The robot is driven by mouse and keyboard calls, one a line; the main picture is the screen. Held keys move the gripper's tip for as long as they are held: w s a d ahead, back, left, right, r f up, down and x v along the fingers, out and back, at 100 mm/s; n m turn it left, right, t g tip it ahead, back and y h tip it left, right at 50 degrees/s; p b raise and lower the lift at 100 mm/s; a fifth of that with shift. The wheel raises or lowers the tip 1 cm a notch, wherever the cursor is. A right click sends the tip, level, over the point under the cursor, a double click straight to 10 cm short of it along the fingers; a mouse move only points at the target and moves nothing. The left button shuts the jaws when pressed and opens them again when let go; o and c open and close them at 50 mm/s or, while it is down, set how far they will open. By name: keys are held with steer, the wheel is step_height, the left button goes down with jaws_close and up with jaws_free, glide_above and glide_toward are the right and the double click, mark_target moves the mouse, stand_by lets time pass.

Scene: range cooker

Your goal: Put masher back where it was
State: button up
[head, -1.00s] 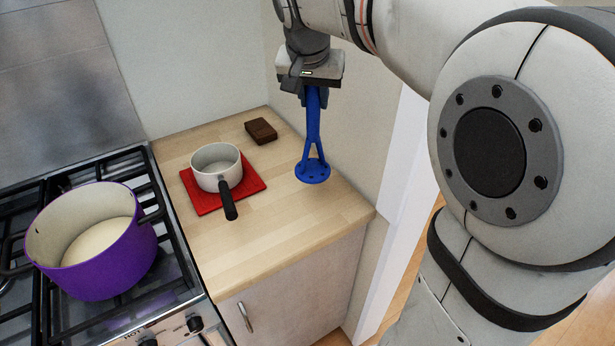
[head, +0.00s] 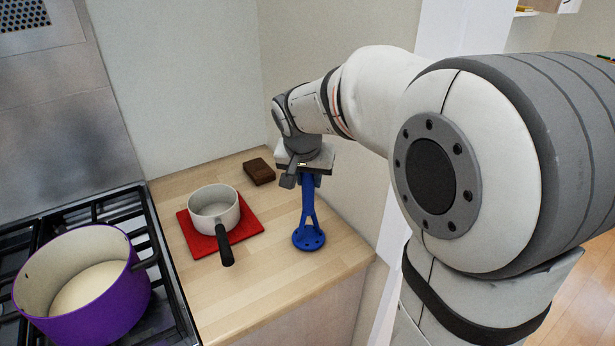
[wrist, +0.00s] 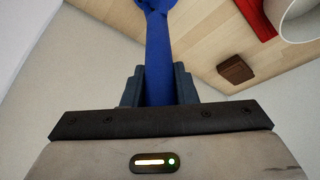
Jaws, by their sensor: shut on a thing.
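The blue masher (head: 308,214) hangs upright, head down, with its round perforated head at the wooden worktop right of the small pot. I cannot tell whether the head touches the wood. My gripper (head: 309,180) is shut on the top of its handle. In the wrist view the blue handle (wrist: 158,60) runs between the two fingers of my gripper (wrist: 158,85); the masher's head is mostly cut off at the top edge there.
A white saucepan (head: 213,208) with a black handle sits on a red mat (head: 247,225). A brown block (head: 259,171) lies behind, near the wall. A purple pot (head: 95,310) stands on the hob (head: 165,290) at left. Worktop (head: 265,265) in front is clear.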

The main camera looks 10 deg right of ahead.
steer(key=o, duration=1)
steer(key=shift+f, duration=0.1)
steer(key=shift+s+r, duration=0.1)
steer(key=shift+r, duration=0.2)
steer(key=v, duration=1.1)
steer(key=s+f+n, duration=0.1)
steer(key=s+f, duration=0.3)
steer(key=s, duration=0.2)
steer(key=s+d+f+n+y, duration=0.1)
steer(key=s+f+n, duration=0.1)
steer(key=s+f, duration=0.3)
steer(key=s+f+n+g+y, duration=0.1)
steer(key=s+f+n, duration=0.1)
steer(key=s+f, duration=0.3)
steer(key=shift+s+d+f, duration=0.1)
steer(key=shift+s, duration=0.35)
steer(key=shift+s+d+f, duration=0.1)
steer(key=shift+s+d, duration=0.05)
steer(key=shift+s, duration=0.35)
